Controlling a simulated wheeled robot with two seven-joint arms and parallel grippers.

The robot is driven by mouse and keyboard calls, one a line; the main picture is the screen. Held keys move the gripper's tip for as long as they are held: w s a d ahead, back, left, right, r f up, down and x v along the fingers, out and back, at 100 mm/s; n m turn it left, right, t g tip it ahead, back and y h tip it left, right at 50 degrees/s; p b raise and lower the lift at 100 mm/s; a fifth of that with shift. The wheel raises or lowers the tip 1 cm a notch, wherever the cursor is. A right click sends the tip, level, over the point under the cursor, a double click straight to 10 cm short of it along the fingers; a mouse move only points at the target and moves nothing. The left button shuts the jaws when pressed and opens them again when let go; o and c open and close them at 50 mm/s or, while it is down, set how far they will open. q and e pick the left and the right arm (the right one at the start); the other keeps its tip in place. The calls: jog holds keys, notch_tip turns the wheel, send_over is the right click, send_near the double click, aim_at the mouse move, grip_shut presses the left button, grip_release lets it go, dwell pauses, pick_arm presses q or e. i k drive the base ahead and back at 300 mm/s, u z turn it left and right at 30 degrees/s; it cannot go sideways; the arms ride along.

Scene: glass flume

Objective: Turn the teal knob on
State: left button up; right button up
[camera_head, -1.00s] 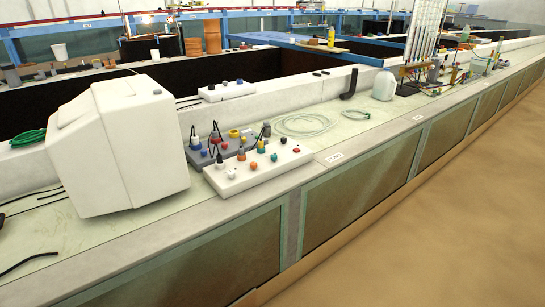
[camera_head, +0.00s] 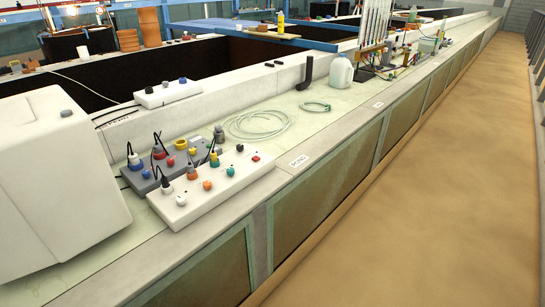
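A white control panel (camera_head: 216,188) lies on the bench ledge and carries several small knobs and plugs. A small blue-teal knob (camera_head: 230,171) sits on it, right of an orange knob (camera_head: 207,184); it looks like the teal one, but it is too small to tell its setting. Neither of my grippers is in view.
A grey panel (camera_head: 150,178) with plugs and cables stands behind the white one. A large white housing (camera_head: 60,190) is at left. A hose coil (camera_head: 258,124), black pipe (camera_head: 306,74) and clear jug (camera_head: 340,70) are farther along. The sandy floor at right is clear.

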aim_at(230, 171)
jog(key=z, duration=0.05)
jog(key=i, duration=0.8)
jog(key=u, duration=0.9)
jog(key=i, duration=0.5)
jog(key=u, duration=0.65)
